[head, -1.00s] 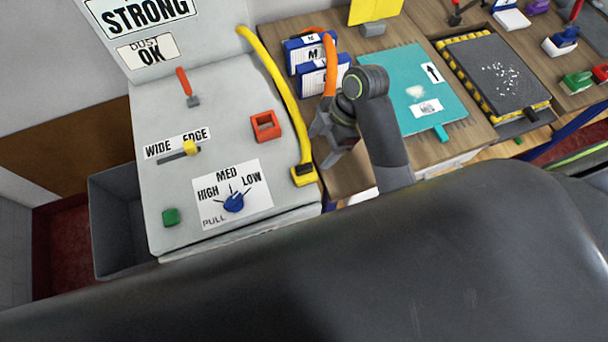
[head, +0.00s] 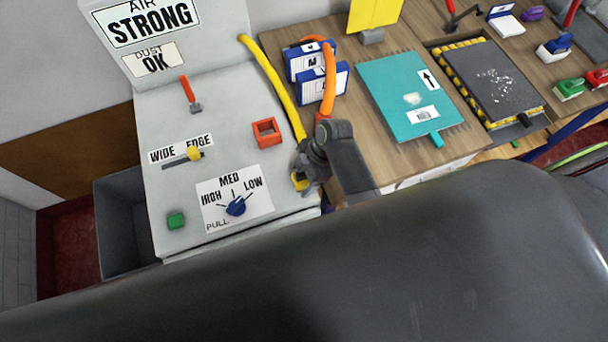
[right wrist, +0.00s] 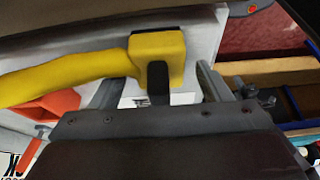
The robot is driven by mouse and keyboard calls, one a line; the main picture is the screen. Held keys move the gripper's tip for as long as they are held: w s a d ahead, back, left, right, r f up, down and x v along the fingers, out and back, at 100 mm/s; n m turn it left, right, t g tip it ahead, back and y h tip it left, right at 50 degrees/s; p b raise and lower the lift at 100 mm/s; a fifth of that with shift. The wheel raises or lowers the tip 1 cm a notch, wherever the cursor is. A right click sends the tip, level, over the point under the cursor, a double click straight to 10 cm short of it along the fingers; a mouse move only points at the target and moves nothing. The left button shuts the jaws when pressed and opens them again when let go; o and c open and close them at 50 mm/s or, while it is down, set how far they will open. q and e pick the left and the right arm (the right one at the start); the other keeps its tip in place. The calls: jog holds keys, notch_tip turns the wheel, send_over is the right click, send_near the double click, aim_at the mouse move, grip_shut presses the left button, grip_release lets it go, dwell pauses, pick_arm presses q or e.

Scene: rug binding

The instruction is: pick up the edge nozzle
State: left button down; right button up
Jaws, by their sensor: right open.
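The edge nozzle appears to be the yellow block with a dark tip at the end of the yellow hose (head: 270,75). In the head view the nozzle (head: 298,182) is mostly hidden behind my right gripper (head: 306,172), at the right edge of the grey panel. In the right wrist view the nozzle's yellow block (right wrist: 158,54) and dark tip lie ahead, between the two spread fingers of my right gripper (right wrist: 158,88). The jaws are open, with a gap on each side of the tip. My left gripper is not in view.
The grey panel (head: 225,135) holds a red square frame (head: 267,132), a blue knob (head: 236,206), a yellow slider and a green button. An orange hose (head: 330,75) runs beside blue-and-white boxes to the right. A teal mat (head: 400,85) lies on the wooden bench.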

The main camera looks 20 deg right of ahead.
jog(key=shift+a+f, duration=0.2)
jog(key=shift+f, duration=0.2)
jog(key=shift+c, duration=0.4)
jog(key=c, duration=1.1)
jog(key=shift+r, duration=0.1)
jog(key=shift+r, duration=0.75)
notch_tip(320, 180, up, 8)
jog(key=shift+r+b, duration=0.2)
jog(key=shift+b, duration=0.8)
